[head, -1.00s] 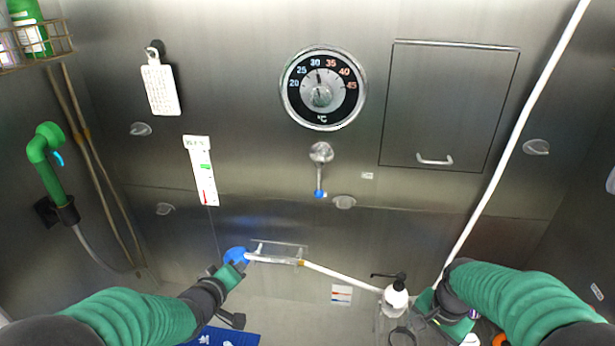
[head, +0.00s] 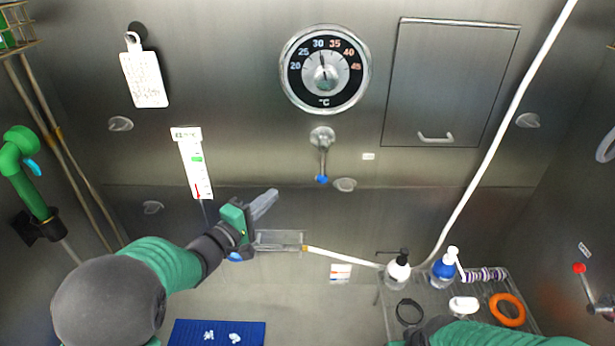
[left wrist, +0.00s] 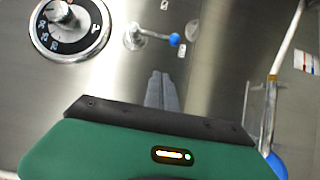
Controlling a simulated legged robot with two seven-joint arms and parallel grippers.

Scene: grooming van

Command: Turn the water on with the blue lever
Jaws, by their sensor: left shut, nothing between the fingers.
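The blue lever (head: 321,179) hangs down from a round chrome mount on the steel back wall, below the temperature dial (head: 325,70). It also shows in the left wrist view (left wrist: 174,40), up and right of my fingers. My left gripper (head: 270,197) is shut and empty, below and left of the lever and apart from it. Its fingertips also show in the left wrist view (left wrist: 160,76). My right arm shows at the lower right of the head view. Its gripper cannot be made out.
A wire rack (head: 380,313) at the lower right holds bottles and an orange ring (head: 507,310). A white hose (head: 500,140) runs down the wall. A thermometer strip (head: 196,170) hangs left. A blue mat (head: 217,333) lies at the bottom.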

